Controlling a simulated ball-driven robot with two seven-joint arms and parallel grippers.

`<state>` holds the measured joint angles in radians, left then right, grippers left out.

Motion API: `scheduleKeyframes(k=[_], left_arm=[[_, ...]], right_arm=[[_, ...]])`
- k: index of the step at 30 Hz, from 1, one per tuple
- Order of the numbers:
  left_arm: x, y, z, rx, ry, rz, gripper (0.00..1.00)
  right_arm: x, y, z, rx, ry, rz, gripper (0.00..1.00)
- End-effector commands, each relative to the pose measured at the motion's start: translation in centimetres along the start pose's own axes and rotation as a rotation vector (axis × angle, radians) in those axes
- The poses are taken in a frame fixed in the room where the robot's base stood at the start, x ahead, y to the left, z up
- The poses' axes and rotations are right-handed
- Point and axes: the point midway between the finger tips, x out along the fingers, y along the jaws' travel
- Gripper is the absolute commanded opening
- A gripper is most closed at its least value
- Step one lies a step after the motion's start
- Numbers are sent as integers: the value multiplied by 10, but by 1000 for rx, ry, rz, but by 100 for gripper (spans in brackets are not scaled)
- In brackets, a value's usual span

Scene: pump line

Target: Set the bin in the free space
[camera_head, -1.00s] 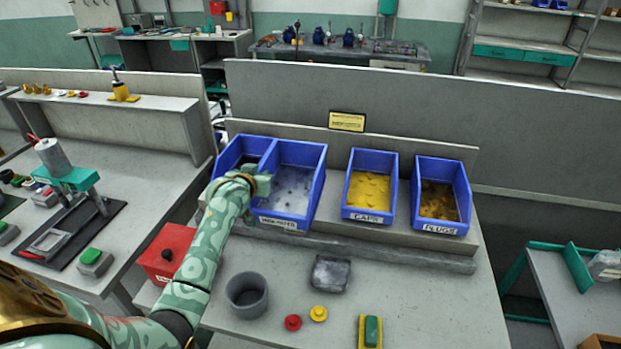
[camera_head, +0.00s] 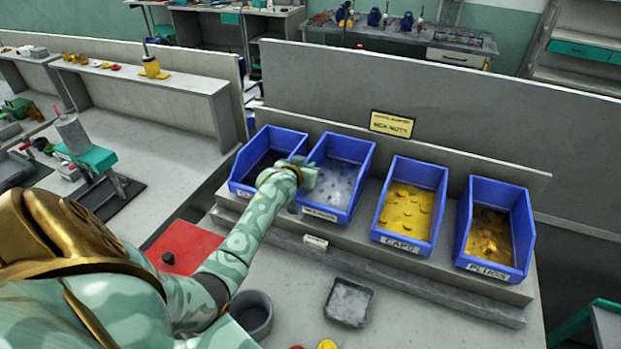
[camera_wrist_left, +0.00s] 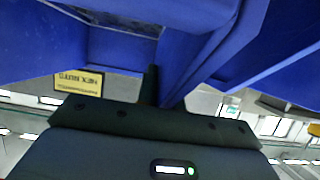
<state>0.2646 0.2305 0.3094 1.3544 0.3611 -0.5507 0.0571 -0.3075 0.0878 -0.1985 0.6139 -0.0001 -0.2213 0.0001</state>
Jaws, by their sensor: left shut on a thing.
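My left gripper (camera_head: 306,174) is shut on the left wall of a blue bin (camera_head: 342,201) with small grey pieces in it. In the left wrist view, blue bin walls fill the top, close around a dark finger (camera_wrist_left: 151,85). The held bin is between a blue bin with dark contents (camera_head: 268,160) on its left and the yellow-filled CAPS bin (camera_head: 403,240) on its right. A narrow gap separates it from the CAPS bin. I cannot tell whether its base touches the shelf (camera_head: 370,250). My right gripper is out of view.
The PLUGS bin (camera_head: 490,262) stands at the right. A yellow sign reading HEX NUTS (camera_head: 392,123) is on the panel behind. A white tag (camera_head: 315,242) is on the shelf front.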

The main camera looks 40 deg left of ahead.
Motion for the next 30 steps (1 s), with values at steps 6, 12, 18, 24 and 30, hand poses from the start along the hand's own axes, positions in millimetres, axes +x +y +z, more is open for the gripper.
scheduleKeyframes(k=[6,12,18,24,30], left_arm=[[12,0,29,-1,1,0,0],[12,0,27,-1,4,0,0],[12,0,31,1,-1,0,28],[12,0,31,1,-1,0,30],[4,0,28,1,-2,0,30]], right_arm=[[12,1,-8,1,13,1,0],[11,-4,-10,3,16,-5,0],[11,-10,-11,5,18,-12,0],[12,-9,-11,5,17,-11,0],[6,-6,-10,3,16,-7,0]])
